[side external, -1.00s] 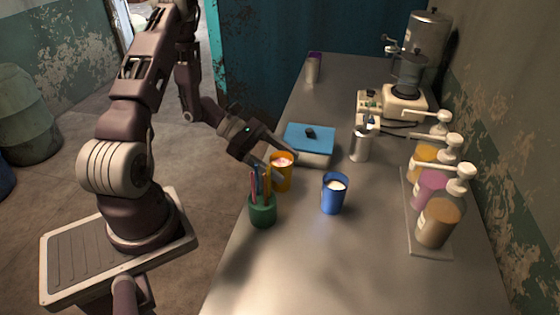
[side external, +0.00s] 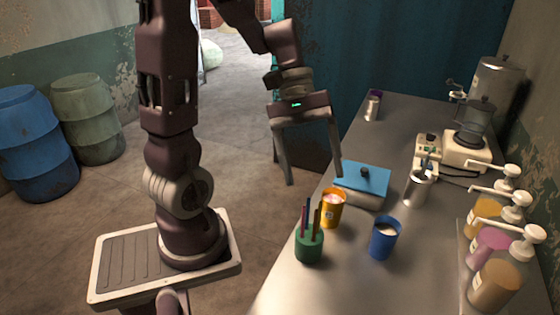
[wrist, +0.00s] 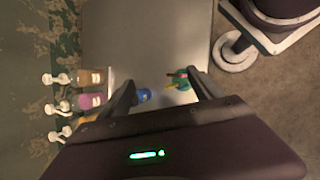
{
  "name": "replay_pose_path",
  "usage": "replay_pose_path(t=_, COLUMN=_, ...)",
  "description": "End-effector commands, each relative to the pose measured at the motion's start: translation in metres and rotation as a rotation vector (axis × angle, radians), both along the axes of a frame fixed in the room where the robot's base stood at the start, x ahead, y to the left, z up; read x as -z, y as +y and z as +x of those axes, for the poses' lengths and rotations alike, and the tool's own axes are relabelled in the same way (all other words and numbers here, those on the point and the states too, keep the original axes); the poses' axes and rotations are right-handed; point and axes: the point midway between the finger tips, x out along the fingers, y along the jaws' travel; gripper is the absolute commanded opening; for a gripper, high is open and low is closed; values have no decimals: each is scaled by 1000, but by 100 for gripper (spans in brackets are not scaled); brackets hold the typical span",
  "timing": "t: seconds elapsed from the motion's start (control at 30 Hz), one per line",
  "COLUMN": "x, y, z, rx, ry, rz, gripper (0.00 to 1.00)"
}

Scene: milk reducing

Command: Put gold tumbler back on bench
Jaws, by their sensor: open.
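The gold tumbler (side external: 332,210) stands upright on the metal bench (side external: 330,285), near its left edge, with pale contents showing at its mouth. My gripper (side external: 314,180) is open and empty, raised above and behind the tumbler in the side view, apart from it. One finger hangs over the floor side, the other near the bench edge.
A green pen holder (side external: 309,246) and a blue tumbler (side external: 384,240) stand close to the gold one. A blue-lidded box (side external: 361,183) sits just behind. A metal cup (side external: 417,190), a cooker (side external: 466,150) and pump bottles (side external: 495,285) line the right. The front bench is clear.

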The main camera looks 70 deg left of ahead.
Motion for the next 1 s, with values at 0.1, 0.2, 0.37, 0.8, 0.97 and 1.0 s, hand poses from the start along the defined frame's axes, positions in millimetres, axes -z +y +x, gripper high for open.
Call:
replay_pose_path(t=0.1, x=-28, y=-36, z=-41, rx=393, ry=-244, rz=318, gripper=75)
replay_pose_path(t=0.2, x=-43, y=-45, z=-66, rx=631, ry=-445, rz=532, gripper=75)
replay_pose_path(t=0.37, x=-57, y=-47, z=-83, rx=813, ry=-653, rz=718, gripper=75)
replay_pose_path(t=0.8, x=-59, y=-46, z=-85, rx=838, ry=-684, rz=748, gripper=75)
replay_pose_path(t=0.97, x=-59, y=-46, z=-85, rx=837, ry=-684, rz=748, gripper=75)
replay_pose_path(t=1.0, x=-59, y=-46, z=-85, rx=836, ry=-683, rz=748, gripper=75)
